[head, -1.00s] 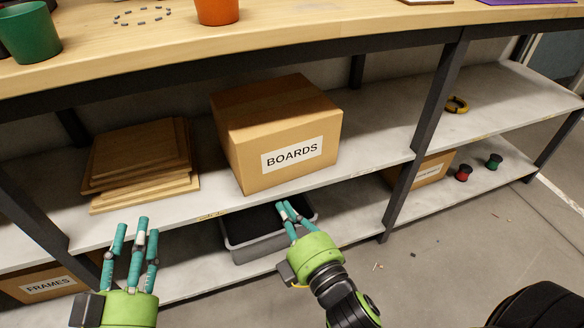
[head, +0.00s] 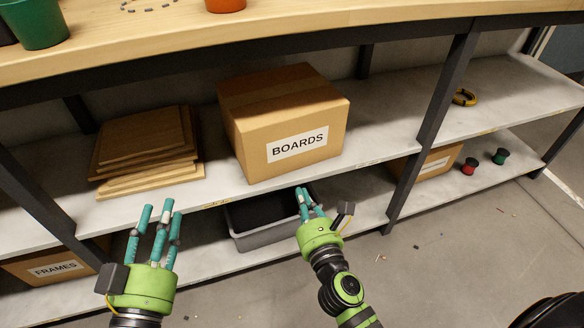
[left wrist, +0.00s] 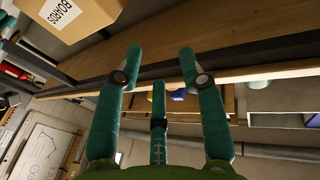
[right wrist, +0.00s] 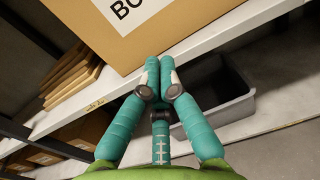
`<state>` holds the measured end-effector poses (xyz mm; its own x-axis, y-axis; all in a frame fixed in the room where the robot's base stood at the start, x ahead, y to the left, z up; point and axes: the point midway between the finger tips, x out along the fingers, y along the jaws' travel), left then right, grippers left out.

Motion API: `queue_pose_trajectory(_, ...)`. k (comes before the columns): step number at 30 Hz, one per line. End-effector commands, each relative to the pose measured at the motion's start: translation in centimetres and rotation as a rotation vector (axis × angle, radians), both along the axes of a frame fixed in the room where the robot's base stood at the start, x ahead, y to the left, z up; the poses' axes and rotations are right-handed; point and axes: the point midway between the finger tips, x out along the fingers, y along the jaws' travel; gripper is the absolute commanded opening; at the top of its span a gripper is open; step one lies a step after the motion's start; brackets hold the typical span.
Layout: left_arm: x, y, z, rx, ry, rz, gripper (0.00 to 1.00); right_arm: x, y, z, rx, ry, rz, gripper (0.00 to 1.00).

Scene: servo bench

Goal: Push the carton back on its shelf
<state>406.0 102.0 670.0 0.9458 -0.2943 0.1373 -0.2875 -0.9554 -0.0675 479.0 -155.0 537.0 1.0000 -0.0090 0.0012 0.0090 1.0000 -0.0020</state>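The carton (head: 283,125), a brown closed box labelled BOARDS, stands on the middle shelf (head: 375,150) with its lower front edge close to the shelf's front edge. It also shows at the top of the left wrist view (left wrist: 72,14) and the right wrist view (right wrist: 140,28). My left gripper (head: 160,212) is open and empty, in front of the shelf, left of the carton. My right gripper (head: 309,192) is below and in front of the carton, apart from it in the head view. Its fingertips are together with nothing between them in the right wrist view (right wrist: 160,75).
A stack of wooden boards (head: 145,150) lies left of the carton. A grey bin (head: 262,238) sits on the lower shelf below it. A dark post (head: 432,110) stands to the right, with free shelf between. A FRAMES box (head: 50,268) is at lower left.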

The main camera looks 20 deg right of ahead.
Motion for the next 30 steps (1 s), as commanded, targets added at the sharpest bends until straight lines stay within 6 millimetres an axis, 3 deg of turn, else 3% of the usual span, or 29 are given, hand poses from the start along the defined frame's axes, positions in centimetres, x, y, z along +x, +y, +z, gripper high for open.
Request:
queue_pose_trajectory(6, 0.1, 0.2, -0.8, 0.011, 0.041, 0.008, 0.4, 4.7, 0.0, 0.1, -0.001, -0.003, 0.0, 0.0)
queue_pose_trajectory(12, -0.2, -0.3, 0.9, -0.013, -0.051, -0.009, 0.4, 7.6, -0.1, -0.1, 0.002, 0.0, 0.0, 0.0)
queue_pose_trajectory(18, -0.5, -0.5, 1.9, -0.027, -0.102, -0.018, 0.4, 8.6, -0.1, -0.1, 0.002, 0.001, 0.0, 0.0)
queue_pose_trajectory(30, -0.5, -0.5, 2.0, -0.027, -0.098, -0.018, 0.4, 9.3, -0.1, 0.0, 0.001, 0.0, 0.0, 0.0)
